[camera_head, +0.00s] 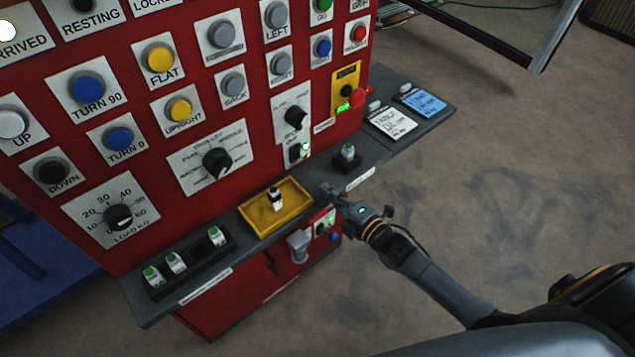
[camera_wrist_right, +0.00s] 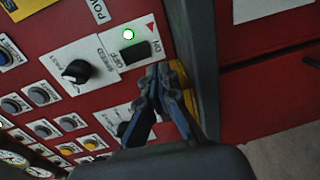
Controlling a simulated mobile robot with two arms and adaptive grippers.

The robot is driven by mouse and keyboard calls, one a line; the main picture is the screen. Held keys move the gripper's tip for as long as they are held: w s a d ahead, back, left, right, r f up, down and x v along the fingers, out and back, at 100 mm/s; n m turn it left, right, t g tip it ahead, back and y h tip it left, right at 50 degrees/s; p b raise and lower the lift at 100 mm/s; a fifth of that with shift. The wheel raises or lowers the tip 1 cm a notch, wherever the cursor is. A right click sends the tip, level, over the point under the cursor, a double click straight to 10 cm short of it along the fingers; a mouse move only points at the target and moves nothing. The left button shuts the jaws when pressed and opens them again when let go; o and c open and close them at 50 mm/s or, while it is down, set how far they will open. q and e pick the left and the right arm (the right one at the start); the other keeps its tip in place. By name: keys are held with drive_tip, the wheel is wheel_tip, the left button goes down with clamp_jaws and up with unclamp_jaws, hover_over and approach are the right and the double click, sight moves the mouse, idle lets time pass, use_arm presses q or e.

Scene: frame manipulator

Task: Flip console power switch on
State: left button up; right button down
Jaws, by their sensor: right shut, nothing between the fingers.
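The red console (camera_head: 150,115) carries a small white power switch plate with a black rocker switch (camera_head: 294,153) low on its right part. In the right wrist view the black rocker (camera_wrist_right: 135,53) sits beside the OFF and ON labels. My right gripper (camera_head: 329,190) is shut and empty near the front edge of the console's shelf. In the wrist view its fingertips (camera_wrist_right: 160,72) appear close to the rocker; contact cannot be told. My left gripper is out of view.
The grey shelf (camera_head: 375,152) juts out below the panel. A black knob (camera_wrist_right: 76,71) is near the switch. Open floor lies to the right.

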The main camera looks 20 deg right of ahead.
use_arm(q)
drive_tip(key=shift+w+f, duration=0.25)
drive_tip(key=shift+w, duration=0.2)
use_arm(e)
drive_tip(key=shift+v, duration=2)
drive_tip(key=shift+a+f, duration=0.1)
drive_tip(key=shift+f, duration=0.1)
